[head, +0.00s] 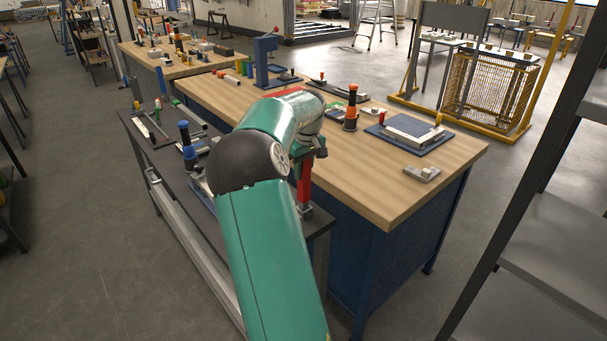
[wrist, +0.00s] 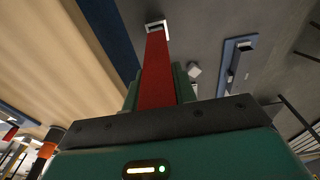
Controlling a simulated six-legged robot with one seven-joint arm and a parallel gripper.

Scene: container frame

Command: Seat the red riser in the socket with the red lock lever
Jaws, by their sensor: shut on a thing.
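The red riser (wrist: 156,75) is a long red bar between my gripper's green fingers (wrist: 157,90), which are shut on it. In the head view the riser (head: 305,185) hangs upright below my gripper, beside the wooden bench's near edge and over the dark bench's end. A pale metal square (wrist: 156,25) shows at the riser's far end. I cannot tell whether it is the riser's foot or a socket around it. No red lock lever can be made out at that end. My arm hides much of the dark bench.
The wooden bench (head: 440,178) carries a blue plate with a metal block (head: 412,130) and an orange-black post (head: 351,108). The dark bench (head: 155,155) holds several fixtures at the left. In the wrist view, a blue strip with metal parts (wrist: 232,65) lies right of the riser.

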